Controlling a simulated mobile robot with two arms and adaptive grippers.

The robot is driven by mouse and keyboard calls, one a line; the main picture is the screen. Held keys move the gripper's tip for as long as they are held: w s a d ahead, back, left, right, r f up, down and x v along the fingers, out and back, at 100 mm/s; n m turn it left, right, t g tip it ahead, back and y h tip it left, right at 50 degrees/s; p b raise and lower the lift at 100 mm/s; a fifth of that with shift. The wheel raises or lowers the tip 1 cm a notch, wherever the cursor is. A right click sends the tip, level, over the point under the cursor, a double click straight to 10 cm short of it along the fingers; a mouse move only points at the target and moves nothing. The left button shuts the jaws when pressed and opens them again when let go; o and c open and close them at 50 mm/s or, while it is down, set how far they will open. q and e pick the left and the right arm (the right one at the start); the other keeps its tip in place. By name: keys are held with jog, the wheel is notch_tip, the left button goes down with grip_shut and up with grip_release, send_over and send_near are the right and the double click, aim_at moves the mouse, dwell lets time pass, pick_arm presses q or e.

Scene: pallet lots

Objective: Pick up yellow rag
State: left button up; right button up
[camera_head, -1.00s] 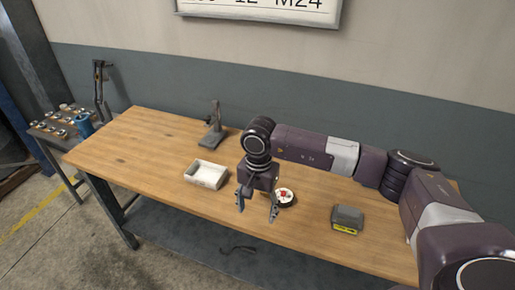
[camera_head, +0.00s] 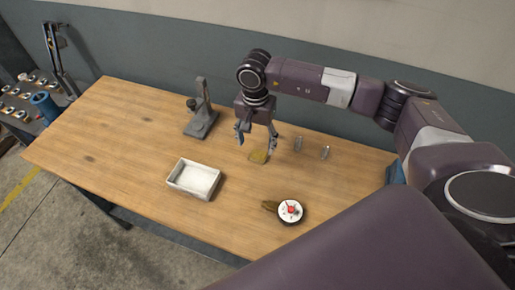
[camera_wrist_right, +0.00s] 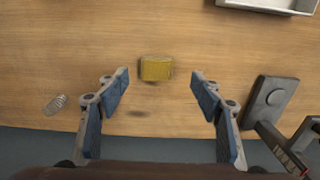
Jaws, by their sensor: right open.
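The yellow rag (camera_head: 259,156) is a small folded block lying flat on the wooden table. It shows clearly in the right wrist view (camera_wrist_right: 156,68), just ahead of and between the fingertips. My right gripper (camera_head: 257,143) points down over the table, close above the rag. Its blue-padded fingers (camera_wrist_right: 160,78) are wide apart, one on each side of the rag, with nothing between them. The fingers appear apart from the rag. My left gripper is not in view.
A white tray (camera_head: 176,186) stands left of the rag, a grey stand (camera_head: 202,124) behind it. A round dish (camera_head: 290,210) sits nearer the front. The wooden table (camera_head: 110,140) is bare at left.

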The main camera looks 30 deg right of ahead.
aim_at(258, 155)
jog(key=f, duration=0.1)
jog(key=f+p, duration=0.2)
jog(key=shift+s+d, duration=0.25)
jog(key=f, duration=0.2)
jog(key=shift+w+f, duration=0.2)
jog(key=shift+f, duration=0.2)
jog(key=shift+c, duration=0.7)
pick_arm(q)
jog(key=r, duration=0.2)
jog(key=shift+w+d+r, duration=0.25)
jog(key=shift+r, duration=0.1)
pick_arm(e)
jog(key=c, duration=0.7)
